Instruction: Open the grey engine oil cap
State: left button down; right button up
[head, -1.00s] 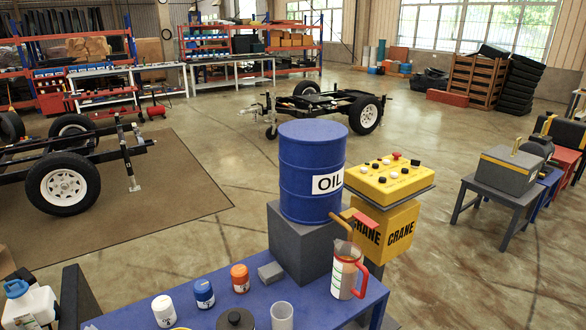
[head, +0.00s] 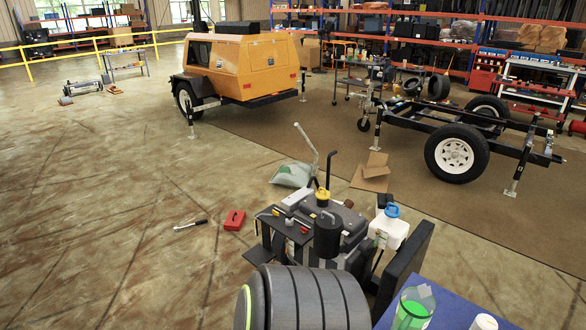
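An engine-like assembly (head: 298,232) stands at the lower middle of the head view. It has a black cylinder (head: 328,236) and a yellow cap or fitting (head: 322,194) on its top. A large dark grey ribbed cylinder (head: 312,303) is in front of it, cut off by the bottom edge. I cannot make out a grey oil cap on the engine; parts of its top are small and cluttered. Neither of my grippers is in view.
A white jug with a blue cap (head: 388,228) stands right of the engine. A blue table (head: 455,312) holds a green-marked clear container (head: 413,306). A red box (head: 235,220) lies on the floor. A yellow trailer unit (head: 241,66) stands behind. The left floor is largely clear.

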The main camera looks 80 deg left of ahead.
aim_at(324, 195)
jog(key=u, duration=2.55)
jog(key=i+j, duration=0.15)
jog(key=j, duration=0.2)
jog(key=i+j+z, duration=0.1)
jog(key=j, duration=0.25)
jog(key=i+j+z, duration=0.1)
jog(key=j, duration=0.3)
jog(key=i+j, duration=0.15)
jog(key=j, duration=0.2)
jog(key=i+j+z, duration=0.3)
jog(key=i+j, duration=0.15)
jog(key=i+j+z, duration=0.35)
jog(key=i+j, duration=0.25)
